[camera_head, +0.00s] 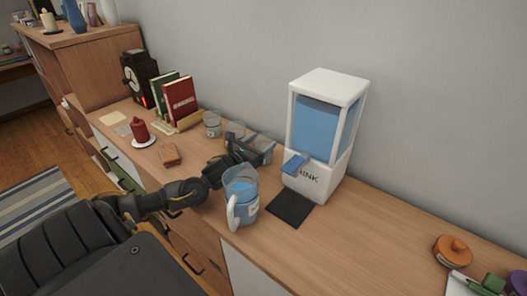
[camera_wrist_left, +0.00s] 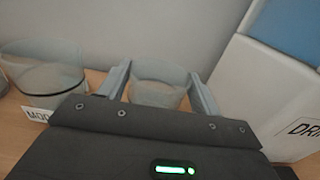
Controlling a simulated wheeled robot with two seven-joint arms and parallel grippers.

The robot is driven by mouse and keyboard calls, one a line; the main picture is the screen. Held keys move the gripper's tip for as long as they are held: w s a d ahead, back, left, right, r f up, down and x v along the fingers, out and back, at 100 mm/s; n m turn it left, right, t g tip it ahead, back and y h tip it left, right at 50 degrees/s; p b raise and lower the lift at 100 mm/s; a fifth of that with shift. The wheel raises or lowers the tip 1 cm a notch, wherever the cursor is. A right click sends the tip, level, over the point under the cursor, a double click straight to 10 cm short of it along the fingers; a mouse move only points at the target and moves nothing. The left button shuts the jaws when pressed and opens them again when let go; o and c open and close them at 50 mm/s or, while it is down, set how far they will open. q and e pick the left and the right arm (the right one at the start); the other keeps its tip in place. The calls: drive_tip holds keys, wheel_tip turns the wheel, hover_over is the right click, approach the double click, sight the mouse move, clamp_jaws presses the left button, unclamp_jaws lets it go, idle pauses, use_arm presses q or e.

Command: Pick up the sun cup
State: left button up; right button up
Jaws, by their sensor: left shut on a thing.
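My left gripper (camera_head: 262,148) reaches across the counter beside the drink dispenser. It is shut on a clear glass cup (camera_wrist_left: 158,88), which stands between its two fingers in the left wrist view. The held cup's label is hidden, so I cannot read whether it says sun. I cannot tell if it rests on the counter. Another glass cup (camera_wrist_left: 42,78), with a label starting "MOO", stands to its left. It also shows behind my gripper in the head view (camera_head: 235,129). A further glass cup (camera_head: 212,124) is farther left. My right gripper is not in view.
The white dispenser (camera_head: 317,180) with blue liquid stands close right of my gripper, a dark mat (camera_head: 290,208) before it. A pitcher of blue liquid (camera_head: 240,190) stands near the front edge. Books (camera_head: 180,103), a red candle (camera_head: 141,132) and a brown block (camera_head: 170,155) are left.

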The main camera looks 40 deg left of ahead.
use_arm(q)
drive_tip(key=shift+r, duration=0.1)
drive_tip(key=shift+r, duration=0.55)
drive_tip(key=s+a+r+p, duration=0.3)
drive_tip(key=s+a+r, duration=0.2)
drive_tip(key=s+r, duration=0.6)
drive_tip(key=shift+s+r+p, duration=0.3)
drive_tip(key=shift+s+r, duration=0.1)
drive_tip(key=shift+s, duration=0.6)
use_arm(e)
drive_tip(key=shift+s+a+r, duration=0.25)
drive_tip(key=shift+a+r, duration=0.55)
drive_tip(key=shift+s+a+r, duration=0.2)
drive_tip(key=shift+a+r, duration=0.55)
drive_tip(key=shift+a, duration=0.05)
